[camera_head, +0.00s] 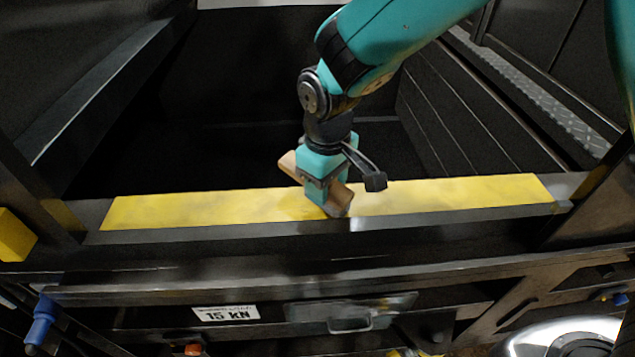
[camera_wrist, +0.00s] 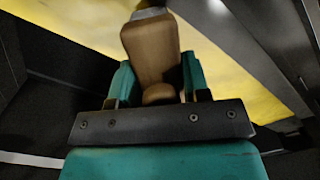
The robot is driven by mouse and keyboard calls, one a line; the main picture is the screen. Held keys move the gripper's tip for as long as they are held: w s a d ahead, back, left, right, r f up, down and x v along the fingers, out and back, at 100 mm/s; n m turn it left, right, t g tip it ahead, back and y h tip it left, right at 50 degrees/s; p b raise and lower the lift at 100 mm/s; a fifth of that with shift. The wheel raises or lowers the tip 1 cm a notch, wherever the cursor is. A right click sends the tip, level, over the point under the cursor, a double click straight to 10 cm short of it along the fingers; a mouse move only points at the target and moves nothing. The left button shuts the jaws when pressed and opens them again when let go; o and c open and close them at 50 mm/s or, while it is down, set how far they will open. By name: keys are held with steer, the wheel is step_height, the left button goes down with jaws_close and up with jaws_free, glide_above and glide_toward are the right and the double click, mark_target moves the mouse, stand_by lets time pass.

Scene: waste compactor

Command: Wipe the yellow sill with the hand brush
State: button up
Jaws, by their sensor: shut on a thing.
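The yellow sill (camera_head: 440,196) runs across the front of the dark compactor opening, with faint greyish smudges on it. My gripper (camera_head: 325,187) is over the middle of the sill, pointing down, shut on the hand brush (camera_head: 289,163). The brush has a tan wooden body, and its lower end is at the sill; I cannot tell whether it touches. The brush (camera_wrist: 152,52) also shows between my gripper's teal fingers (camera_wrist: 157,85) in the wrist view, with the yellow sill (camera_wrist: 225,60) behind it. The bristles are mostly hidden.
The dark compactor chamber (camera_head: 240,90) lies open behind the sill. A dark metal edge (camera_head: 250,232) runs along the sill's front. Below are a "15 kN" label (camera_head: 226,313) and a latch handle (camera_head: 350,324). A yellow block (camera_head: 15,236) is at far left.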

steer(key=shift+s+d+f, duration=0.1)
steer(key=shift+d+f, duration=0.05)
steer(key=shift+d, duration=2.45)
steer(key=shift+s+d+f, duration=0.1)
steer(key=shift+d, duration=2.45)
steer(key=shift+d+r, duration=0.1)
steer(key=shift+d, duration=1.7)
step_height(320, 180, up, 6)
steer(key=p, duration=0.5)
steer(key=shift+w+a+r, duration=0.1)
steer(key=shift+w+r, duration=0.05)
step_height(320, 180, up, 3)
steer(key=shift+p, duration=0.9)
